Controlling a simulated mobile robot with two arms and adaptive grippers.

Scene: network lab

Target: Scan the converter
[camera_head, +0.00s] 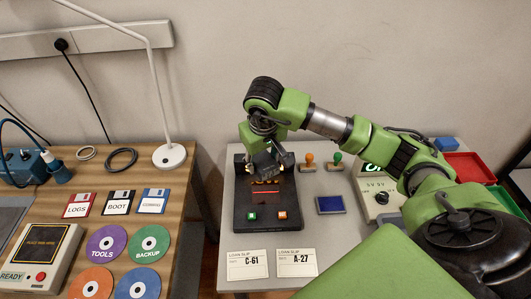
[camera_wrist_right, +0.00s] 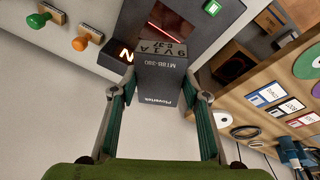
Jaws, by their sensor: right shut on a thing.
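In the head view the converter (camera_head: 285,160) is held above the rear part of a black scanner (camera_head: 242,207). The scanner has a red-lit window, a green button (camera_head: 252,216) and an orange button (camera_head: 282,215). In the right wrist view the converter's far end is near the red window (camera_wrist_right: 164,20); I cannot tell whether they touch. The converter partly covers the scanner's lit orange display.
Two stamps (camera_head: 309,162) and a blue ink pad (camera_head: 330,205) lie right of the scanner. Loan slips C-61 (camera_head: 247,264) and A-27 (camera_head: 297,262) lie in front. A scale (camera_head: 378,195) and red and green trays (camera_head: 470,167) stand further right. A wooden desk (camera_head: 188,190) with disks is left, across a gap.

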